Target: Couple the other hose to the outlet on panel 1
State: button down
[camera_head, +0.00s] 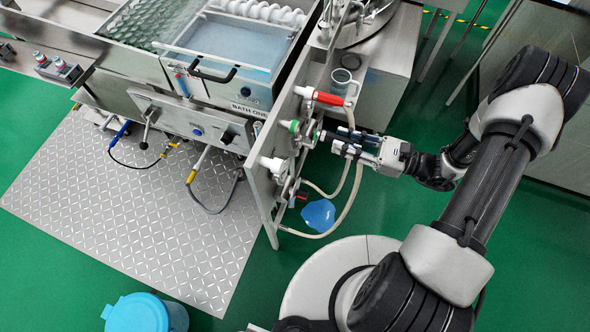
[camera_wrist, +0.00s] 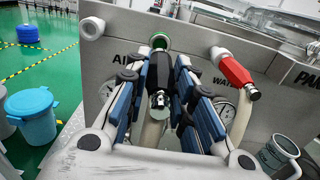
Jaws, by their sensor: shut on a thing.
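Panel 1 (camera_head: 262,188) is an upright metal plate with outlets, also in the wrist view (camera_wrist: 118,68). My gripper (camera_head: 345,142) is in front of it, shut on a black hose coupling (camera_wrist: 160,72) between its blue-padded fingers (camera_wrist: 160,95). The coupling points at the green-ringed outlet (camera_wrist: 160,41), which also shows in the head view (camera_head: 291,126). Its front end is at or very close to that outlet; I cannot tell whether it is seated. A red coupling (camera_wrist: 236,73) with a pale hose is on the outlet to the right. A white outlet (camera_wrist: 92,28) at left is bare.
Pale hoses (camera_head: 350,205) hang below the panel beside a blue patch (camera_head: 318,215) on the green floor. Two gauges are partly hidden behind my fingers. A metal mug (camera_wrist: 277,152) stands at right. A blue bin (camera_wrist: 36,108) stands at left. The bath unit (camera_head: 215,85) is behind the panel.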

aim_at(320, 135)
jog(key=shift+x, duration=2.05)
jog(key=shift+w+a, duration=0.25)
jog(key=shift+a, duration=0.4)
dwell(0.7)
jog(key=c, duration=1.3)
grip_release()
jog(key=v, duration=1.2)
jog(key=shift+w+r, duration=0.1)
